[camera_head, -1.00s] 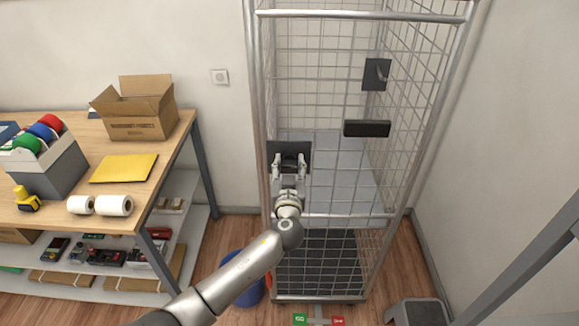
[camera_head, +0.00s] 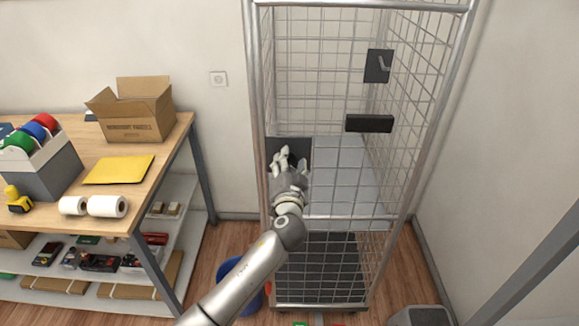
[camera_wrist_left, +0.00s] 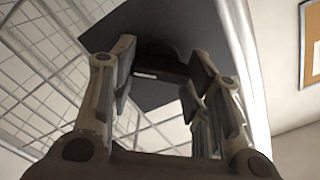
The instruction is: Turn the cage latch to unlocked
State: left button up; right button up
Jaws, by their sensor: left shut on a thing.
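The cage latch has a dark square plate (camera_head: 300,147) on the left front post of the wire cage. My left gripper (camera_head: 281,160) is at this plate, tilted, with its fingers covering most of the latch handle. In the left wrist view, the fingers (camera_wrist_left: 160,85) are shut on a dark handle (camera_wrist_left: 168,70) in front of the dark plate (camera_wrist_left: 165,25). The handle's exact angle is hard to tell. My right gripper is not in view.
Another dark plate with a small lever (camera_head: 378,66) and a black bar (camera_head: 369,123) are further right on the cage. A wooden table (camera_head: 158,170) with a cardboard box (camera_head: 135,112) stands left. A blue bin (camera_head: 229,268) is on the floor behind my left arm.

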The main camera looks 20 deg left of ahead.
pick_arm(q)
jog(key=m, duration=0.4)
jog(key=shift+m, duration=0.3)
jog(key=m+p, duration=0.1)
jog(key=m, duration=0.3)
jog(key=shift+f+m, duration=0.15)
jog(key=shift+m, duration=0.25)
jog(key=o, duration=1)
jog(key=shift+d, duration=0.1)
jog(key=shift+o, duration=0.2)
